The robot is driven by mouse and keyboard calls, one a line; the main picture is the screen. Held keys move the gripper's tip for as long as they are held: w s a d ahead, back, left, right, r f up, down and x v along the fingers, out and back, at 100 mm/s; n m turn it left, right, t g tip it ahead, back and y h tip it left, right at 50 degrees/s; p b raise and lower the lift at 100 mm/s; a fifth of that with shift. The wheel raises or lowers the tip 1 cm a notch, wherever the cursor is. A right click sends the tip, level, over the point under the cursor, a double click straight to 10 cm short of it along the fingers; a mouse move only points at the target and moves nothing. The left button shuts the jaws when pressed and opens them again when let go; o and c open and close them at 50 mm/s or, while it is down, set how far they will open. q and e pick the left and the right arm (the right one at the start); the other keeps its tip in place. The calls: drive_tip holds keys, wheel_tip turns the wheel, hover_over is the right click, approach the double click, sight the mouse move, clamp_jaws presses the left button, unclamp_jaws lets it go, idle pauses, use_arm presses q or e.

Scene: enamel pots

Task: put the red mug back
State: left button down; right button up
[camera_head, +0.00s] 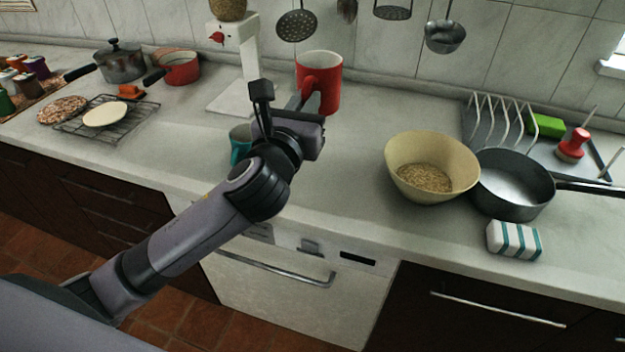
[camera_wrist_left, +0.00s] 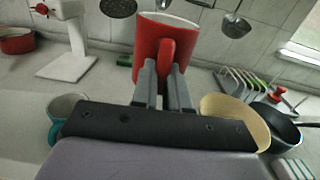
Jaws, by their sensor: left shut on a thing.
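The red mug (camera_head: 326,80) is upright at the back middle of the counter in the head view, with its handle toward my left gripper. My left gripper (camera_head: 308,98) is shut on the mug's handle. In the left wrist view the mug (camera_wrist_left: 154,42) stands just ahead of the fingers (camera_wrist_left: 166,80), which close around its red handle. Whether the mug's base touches the counter is hard to tell. My right gripper is not in view.
A teal mug (camera_head: 240,143) stands partly behind my left arm. A white stand (camera_head: 238,60) is left of the red mug. A cream bowl of grain (camera_head: 430,160), a dark pan (camera_head: 512,183) and a dish rack (camera_head: 490,120) stand on the right. Utensils hang above.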

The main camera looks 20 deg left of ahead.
use_arm(q)
wheel_tip(320, 180, down, 14)
drive_tip(key=b, duration=0.3)
drive_tip(key=shift+f, duration=0.15)
drive_tip(key=shift+f+b, duration=0.95)
drive_tip(key=shift+f, duration=1.1)
drive_tip(key=shift+f, duration=0.1)
drive_tip(key=c, duration=1.1)
unclamp_jaws()
drive_tip(key=shift+f, duration=0.1)
